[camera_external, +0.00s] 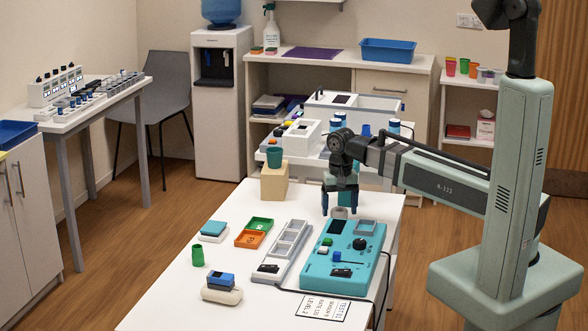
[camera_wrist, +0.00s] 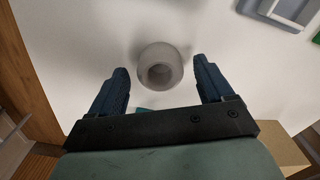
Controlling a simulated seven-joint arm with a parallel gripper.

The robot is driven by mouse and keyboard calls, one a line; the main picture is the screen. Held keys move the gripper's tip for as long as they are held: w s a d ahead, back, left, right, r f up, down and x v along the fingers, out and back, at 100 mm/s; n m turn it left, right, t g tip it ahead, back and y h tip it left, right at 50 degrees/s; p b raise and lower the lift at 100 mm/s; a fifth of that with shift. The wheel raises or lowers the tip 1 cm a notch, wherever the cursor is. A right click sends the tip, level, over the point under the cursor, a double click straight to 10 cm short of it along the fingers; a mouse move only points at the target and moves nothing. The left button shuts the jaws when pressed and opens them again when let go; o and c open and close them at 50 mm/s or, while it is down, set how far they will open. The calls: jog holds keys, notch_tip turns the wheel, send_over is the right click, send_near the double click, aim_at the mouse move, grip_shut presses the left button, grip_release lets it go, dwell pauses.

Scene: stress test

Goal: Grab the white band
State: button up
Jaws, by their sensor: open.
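The white band (camera_wrist: 160,50) is a short, pale grey-white ring with a dark hole in its middle. It stands on the white table in the wrist view and shows below my gripper in the external view (camera_external: 340,213). My gripper (camera_external: 340,206) points down over it, with its two blue fingers apart. In the wrist view my gripper (camera_wrist: 160,64) has one finger to the left of the band and one to the right, with a gap on each side. Nothing is held. How far the fingertips are above the table is hard to tell.
A teal control box (camera_external: 345,262) lies in front of the band, next to a grey tray (camera_external: 281,247).

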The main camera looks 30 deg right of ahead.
jog(key=shift+f, duration=0.6)
jog(key=shift+c, duration=0.2)
jog(key=c, duration=1.1)
